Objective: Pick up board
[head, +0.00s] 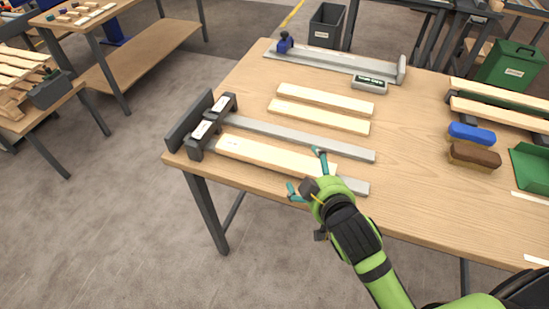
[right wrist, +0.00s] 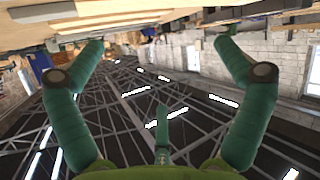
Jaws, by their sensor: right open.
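A long pale board (head: 268,154) lies on the near rail of a grey metal jig (head: 300,137), its left end by the jig's dark end block (head: 212,127). My right gripper (head: 304,172) is open at the board's right end, by the table's near edge. One teal finger shows on the board's far side and one on its near side. I cannot tell whether they touch it. In the right wrist view the open fingers (right wrist: 158,44) show nothing clearly held between them. My left gripper is not in view.
Two more pale boards (head: 320,107) lie farther back on the wooden table (head: 420,135). Behind them are a grey label block (head: 369,84) and a metal fixture (head: 335,64). A blue brush (head: 471,134), a brown brush (head: 474,155) and a green dustpan (head: 531,168) lie at the right.

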